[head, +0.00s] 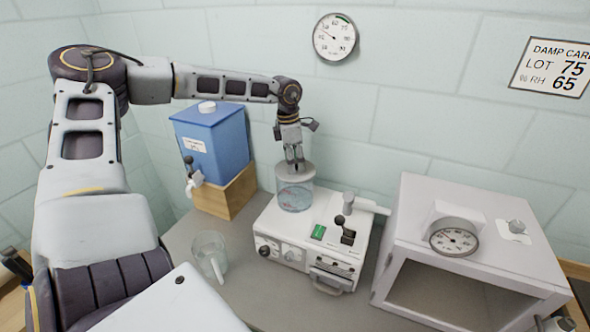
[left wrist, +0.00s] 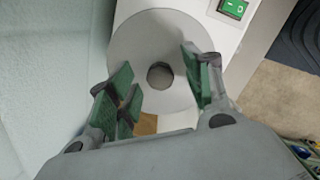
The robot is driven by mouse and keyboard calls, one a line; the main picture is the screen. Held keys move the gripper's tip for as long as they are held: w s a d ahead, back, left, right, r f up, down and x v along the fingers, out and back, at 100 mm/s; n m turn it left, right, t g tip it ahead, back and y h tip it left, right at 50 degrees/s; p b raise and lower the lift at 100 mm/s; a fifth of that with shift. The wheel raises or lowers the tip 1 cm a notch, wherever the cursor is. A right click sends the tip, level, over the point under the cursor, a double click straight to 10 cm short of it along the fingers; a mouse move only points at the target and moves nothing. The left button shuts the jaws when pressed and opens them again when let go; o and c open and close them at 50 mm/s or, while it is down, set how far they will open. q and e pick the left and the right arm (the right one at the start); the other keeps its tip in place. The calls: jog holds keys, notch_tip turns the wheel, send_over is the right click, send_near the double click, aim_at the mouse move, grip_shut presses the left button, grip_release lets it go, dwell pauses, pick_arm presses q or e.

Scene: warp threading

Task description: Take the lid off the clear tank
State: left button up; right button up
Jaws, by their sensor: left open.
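The clear tank (head: 295,197) stands on the left part of a white machine, with bluish liquid inside. Its grey round lid (head: 312,171) sits on top; in the left wrist view the lid (left wrist: 135,45) shows as a flat disc with a dark round knob (left wrist: 160,75) at its middle. My left gripper (head: 296,164) points down right over the lid. In the left wrist view its green-padded fingers (left wrist: 158,90) are apart on either side of the knob, with a gap to it. The head view hides the knob behind the fingers. My right gripper is not in view.
The white machine (head: 280,229) has a green switch and a lever. A blue container (head: 228,145) with a tap stands on a wooden block at left. A clear jug (head: 209,255) stands in front. A white cabinet (head: 400,215) with a dial is at right.

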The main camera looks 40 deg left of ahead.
pick_arm(q)
jog(key=shift+c, duration=0.3)
grip_shut()
dwell(0.4)
jog(key=shift+r, duration=0.1)
notch_tip(320, 180, up, 8)
jog(key=shift+r+b, duration=0.2)
jog(key=shift+b, duration=0.9)
jog(key=shift+r, duration=0.7)
